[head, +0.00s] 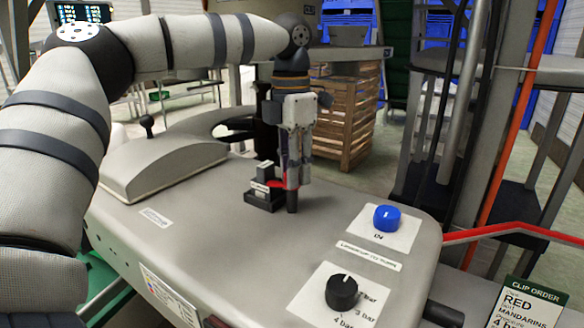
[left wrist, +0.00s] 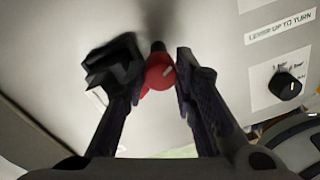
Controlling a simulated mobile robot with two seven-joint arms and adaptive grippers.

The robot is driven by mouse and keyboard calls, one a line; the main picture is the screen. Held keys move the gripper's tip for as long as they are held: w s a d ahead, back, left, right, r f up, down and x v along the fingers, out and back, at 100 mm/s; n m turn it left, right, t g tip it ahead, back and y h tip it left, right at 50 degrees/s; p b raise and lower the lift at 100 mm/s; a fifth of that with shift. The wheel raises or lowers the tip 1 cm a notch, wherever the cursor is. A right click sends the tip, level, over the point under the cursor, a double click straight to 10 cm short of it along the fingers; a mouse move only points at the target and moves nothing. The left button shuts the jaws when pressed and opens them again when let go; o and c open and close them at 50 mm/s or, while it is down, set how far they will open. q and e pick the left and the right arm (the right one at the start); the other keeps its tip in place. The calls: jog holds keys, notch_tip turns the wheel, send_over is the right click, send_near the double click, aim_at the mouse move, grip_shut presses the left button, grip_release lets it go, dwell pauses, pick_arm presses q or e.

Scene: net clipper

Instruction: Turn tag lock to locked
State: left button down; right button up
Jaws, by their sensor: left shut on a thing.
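The tag lock appears to be the small red knob (head: 275,184) on a black labelled base (head: 264,201) on top of the grey machine; its label is too small to read. My left gripper (head: 291,196) points down at it from above and hides much of it in the head view. In the left wrist view the red knob (left wrist: 159,72) sits between the two dark fingers of my left gripper (left wrist: 160,80), which is shut on it. Whether the knob stands at locked cannot be told. My right gripper is not in view.
A blue knob (head: 387,217) and a black pressure dial (head: 341,292) sit on white plates on the machine's right part. A rounded grey cover (head: 163,165) lies to the left. A wooden crate (head: 345,120) stands behind. The machine top (head: 225,245) in front is clear.

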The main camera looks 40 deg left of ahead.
pick_arm(q)
jog(key=m, duration=0.5)
jog(key=shift+m, duration=0.4)
dwell(0.4)
jog(key=c, duration=1.3)
grip_release()
jog(key=shift+r, duration=0.1)
notch_tip(320, 180, up, 12)
jog(key=shift+w+a+f, duration=0.1)
jog(key=shift+w, duration=0.05)
